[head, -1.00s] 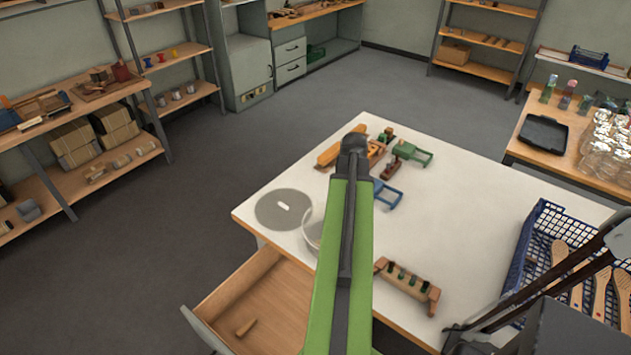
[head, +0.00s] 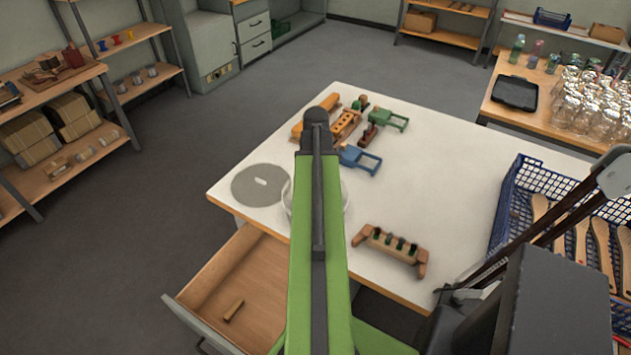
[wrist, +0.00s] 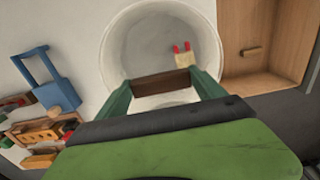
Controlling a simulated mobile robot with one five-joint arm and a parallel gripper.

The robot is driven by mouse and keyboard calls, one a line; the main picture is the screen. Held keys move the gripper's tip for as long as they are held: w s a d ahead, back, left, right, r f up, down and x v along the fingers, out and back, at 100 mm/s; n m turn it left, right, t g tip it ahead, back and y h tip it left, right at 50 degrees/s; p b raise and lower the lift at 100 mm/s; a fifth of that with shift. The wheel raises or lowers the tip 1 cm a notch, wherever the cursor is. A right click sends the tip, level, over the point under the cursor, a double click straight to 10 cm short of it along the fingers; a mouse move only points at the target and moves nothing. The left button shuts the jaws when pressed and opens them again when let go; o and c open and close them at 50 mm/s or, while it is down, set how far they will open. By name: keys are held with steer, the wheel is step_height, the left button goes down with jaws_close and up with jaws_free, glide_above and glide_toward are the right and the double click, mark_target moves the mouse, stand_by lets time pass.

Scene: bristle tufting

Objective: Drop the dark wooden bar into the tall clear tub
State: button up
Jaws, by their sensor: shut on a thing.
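My gripper (wrist: 163,90) is shut on the dark wooden bar (wrist: 163,82), which spans between its two green fingers in the wrist view. The bar appears over the mouth of the tall clear tub (wrist: 109,48); its height above the rim is hard to tell. A pale block with two red tips (wrist: 183,58) shows inside the tub. In the head view the tub (head: 345,190) stands on the white table, mostly hidden behind my green arm. The gripper and bar are hidden there.
A grey disc (head: 250,185) lies left of the tub. An open drawer (head: 205,275) holds a small wooden piece (head: 233,311). A wooden rack (head: 390,243), blue frame tool (head: 360,160) and blue crate (head: 505,225) are on the table. The table's right middle is clear.

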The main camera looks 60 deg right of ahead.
step_height(320, 180, down, 5)
steer(key=b, duration=0.3)
steer(key=shift+r+b, duration=0.15)
steer(key=shift+b, duration=0.2)
steer(key=o, duration=1.5)
steer(key=shift+c, duration=0.2)
steer(key=shift+r, duration=0.15)
step_height(320, 180, up, 7)
steer(key=p, duration=0.7)
steer(key=shift+r+p, duration=0.15)
steer(key=shift+p, duration=0.15)
steer(key=shift+f, duration=0.25)
